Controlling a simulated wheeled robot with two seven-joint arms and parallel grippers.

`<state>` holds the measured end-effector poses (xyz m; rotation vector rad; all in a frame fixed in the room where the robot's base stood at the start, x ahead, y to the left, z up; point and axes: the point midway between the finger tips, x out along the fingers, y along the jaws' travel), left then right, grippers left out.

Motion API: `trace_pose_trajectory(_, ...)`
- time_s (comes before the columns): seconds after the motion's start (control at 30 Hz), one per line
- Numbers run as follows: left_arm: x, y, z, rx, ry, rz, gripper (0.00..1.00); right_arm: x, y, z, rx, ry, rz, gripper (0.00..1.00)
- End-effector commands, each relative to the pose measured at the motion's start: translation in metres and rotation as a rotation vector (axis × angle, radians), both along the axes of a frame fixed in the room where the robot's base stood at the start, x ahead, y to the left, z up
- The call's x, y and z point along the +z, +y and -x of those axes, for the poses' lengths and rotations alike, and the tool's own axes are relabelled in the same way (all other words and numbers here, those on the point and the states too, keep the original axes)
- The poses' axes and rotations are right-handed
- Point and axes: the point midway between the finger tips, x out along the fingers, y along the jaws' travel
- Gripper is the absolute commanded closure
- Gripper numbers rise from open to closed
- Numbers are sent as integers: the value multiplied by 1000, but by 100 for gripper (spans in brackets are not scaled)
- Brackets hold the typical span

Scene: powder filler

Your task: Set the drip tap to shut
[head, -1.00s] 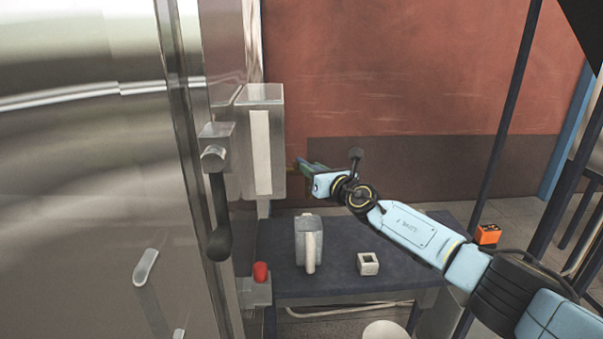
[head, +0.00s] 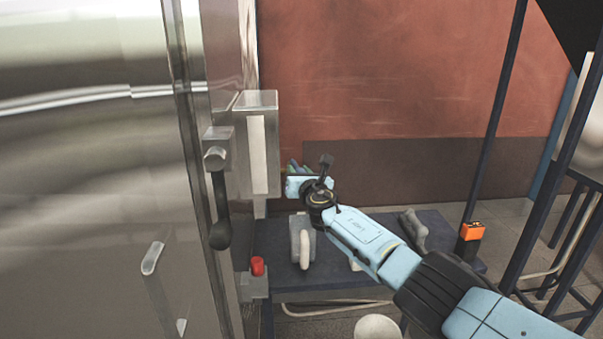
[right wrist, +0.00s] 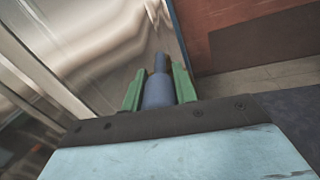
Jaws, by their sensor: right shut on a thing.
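My right gripper (head: 294,169) is just right of the grey box on the steel machine, above the dark table. In the right wrist view its green fingers (right wrist: 158,85) are shut on a blue-grey tapered piece (right wrist: 158,92) with a narrower far end. I cannot tell whether this piece is the drip tap or whether it is fixed to anything. In the head view it is too small to make out. A black lever (head: 219,205) hangs down from a bracket on the machine, apart from the gripper. My left gripper is not in view.
The grey box (head: 259,150) has a pale front strip. A red button (head: 257,266) is below it. An orange device (head: 472,231) is on a post at right.

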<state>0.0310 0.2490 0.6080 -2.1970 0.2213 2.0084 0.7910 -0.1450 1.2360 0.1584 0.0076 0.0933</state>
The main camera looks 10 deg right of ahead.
Motion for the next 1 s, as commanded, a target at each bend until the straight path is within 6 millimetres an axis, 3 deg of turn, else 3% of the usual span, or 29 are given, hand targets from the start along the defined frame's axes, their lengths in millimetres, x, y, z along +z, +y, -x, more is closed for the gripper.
trace_pose_trajectory(0.4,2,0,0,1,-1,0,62,-1,13,-4,-63,2,5,100)
trace_pose_trajectory(0.93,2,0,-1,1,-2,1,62,-1,13,-5,-74,1,4,100)
trace_pose_trajectory(0.97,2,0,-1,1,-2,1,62,-1,13,-5,-74,1,3,68)
trace_pose_trajectory(1.0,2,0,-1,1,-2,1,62,-1,13,-5,-74,1,3,63)
